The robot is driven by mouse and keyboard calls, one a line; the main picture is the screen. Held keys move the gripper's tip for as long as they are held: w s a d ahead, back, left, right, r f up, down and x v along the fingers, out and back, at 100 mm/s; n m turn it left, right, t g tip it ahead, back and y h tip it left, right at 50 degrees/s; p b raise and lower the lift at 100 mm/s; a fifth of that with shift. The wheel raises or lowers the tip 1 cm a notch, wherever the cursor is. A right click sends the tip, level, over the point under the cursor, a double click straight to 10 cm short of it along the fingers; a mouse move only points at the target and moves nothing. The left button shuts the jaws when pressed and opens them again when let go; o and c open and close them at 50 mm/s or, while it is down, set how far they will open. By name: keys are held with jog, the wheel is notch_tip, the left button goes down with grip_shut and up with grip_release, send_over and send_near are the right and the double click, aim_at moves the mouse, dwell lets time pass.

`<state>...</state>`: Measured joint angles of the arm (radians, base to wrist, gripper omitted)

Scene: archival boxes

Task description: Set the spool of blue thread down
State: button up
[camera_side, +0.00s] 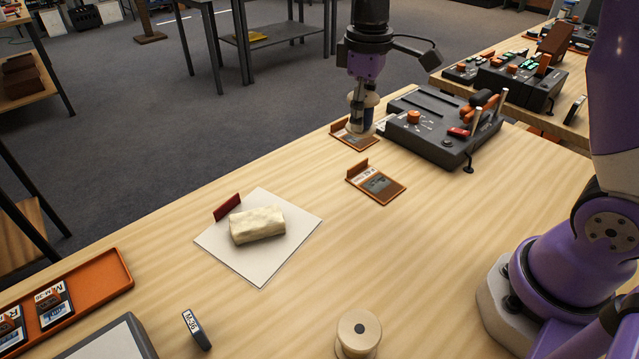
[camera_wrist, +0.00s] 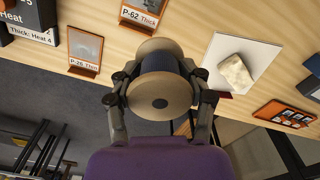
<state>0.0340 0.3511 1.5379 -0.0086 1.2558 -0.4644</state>
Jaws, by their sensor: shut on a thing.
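The spool of blue thread (camera_side: 355,114) has pale wooden ends with dark blue thread between them. I cannot tell whether the spool touches the plate. In the wrist view the spool (camera_wrist: 160,92) sits between my two fingers, and its end hides part of the table. A second orange-framed plate (camera_side: 378,185) lies nearer, empty. The wrist view shows plates labelled P-26 Thin (camera_wrist: 85,48) and P-62 Thick (camera_wrist: 138,20).
A dark grey machine (camera_side: 432,125) with levers stands just right of the spool. A cream block (camera_side: 257,225) lies on a white sheet (camera_side: 262,272). Another wooden spool (camera_side: 358,333) and an M-36 tag (camera_side: 195,328) are near the front. The middle right tabletop is clear.

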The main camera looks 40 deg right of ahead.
jog(key=w+a+f, duration=0.2)
jog(key=w+a, duration=0.4)
jog(key=a, duration=0.2)
send_over(323, 157)
notch_tip(323, 157, down, 7)
jog(key=shift+r, duration=0.2)
jog(key=shift+w+f, duration=0.1)
jog(key=shift+f, duration=1.9)
jog(key=shift+f, duration=0.1)
jog(key=o, duration=1.2)
